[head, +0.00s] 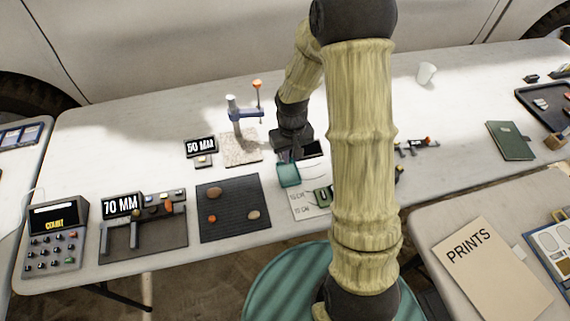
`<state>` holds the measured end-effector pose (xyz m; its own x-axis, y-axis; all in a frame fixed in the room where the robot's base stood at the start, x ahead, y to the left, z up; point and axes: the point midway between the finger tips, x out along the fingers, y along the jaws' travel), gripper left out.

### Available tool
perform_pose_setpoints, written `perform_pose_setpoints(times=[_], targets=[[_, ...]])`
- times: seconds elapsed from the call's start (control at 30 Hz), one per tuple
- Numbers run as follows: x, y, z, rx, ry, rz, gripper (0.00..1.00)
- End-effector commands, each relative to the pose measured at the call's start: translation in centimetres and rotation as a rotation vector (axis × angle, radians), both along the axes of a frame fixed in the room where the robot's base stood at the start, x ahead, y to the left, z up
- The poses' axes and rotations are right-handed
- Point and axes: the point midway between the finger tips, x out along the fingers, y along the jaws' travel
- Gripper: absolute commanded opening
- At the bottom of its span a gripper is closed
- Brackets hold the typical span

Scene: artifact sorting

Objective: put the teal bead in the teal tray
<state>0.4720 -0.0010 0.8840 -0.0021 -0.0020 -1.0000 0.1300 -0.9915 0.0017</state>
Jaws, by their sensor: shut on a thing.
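My gripper (293,147) is at the far side of the small teal tray (288,176), low over the table. Its dark body shows, but its fingertips are small and partly lost against the dark things behind the tray. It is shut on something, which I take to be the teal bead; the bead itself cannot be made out. The teal tray stands left of my arm, and its right side meets other small trays that my arm partly hides.
A dark mat (235,225) with an orange bead (212,218) and brown pieces lies left of the tray. A 70 MM caliper display (121,206), a terminal (52,238) and a stand on a speckled base (240,157) are nearby. A white cup (426,74) stands back right.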

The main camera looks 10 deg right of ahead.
Motion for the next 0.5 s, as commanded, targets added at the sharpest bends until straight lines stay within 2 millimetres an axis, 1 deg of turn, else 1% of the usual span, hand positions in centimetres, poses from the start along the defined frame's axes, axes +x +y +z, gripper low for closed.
perform_pose_setpoints(times=[0.37, 0.43, 0.5], targets=[[-0.01, 0.13, -0.01, 0.0, 0.0, 0.003, 0.0], [-0.02, 0.09, -0.22, 0.0, 0.001, 0.002, 0.0], [-0.05, 0.03, -0.86, 0.001, 0.003, 0.0, 0.0]])
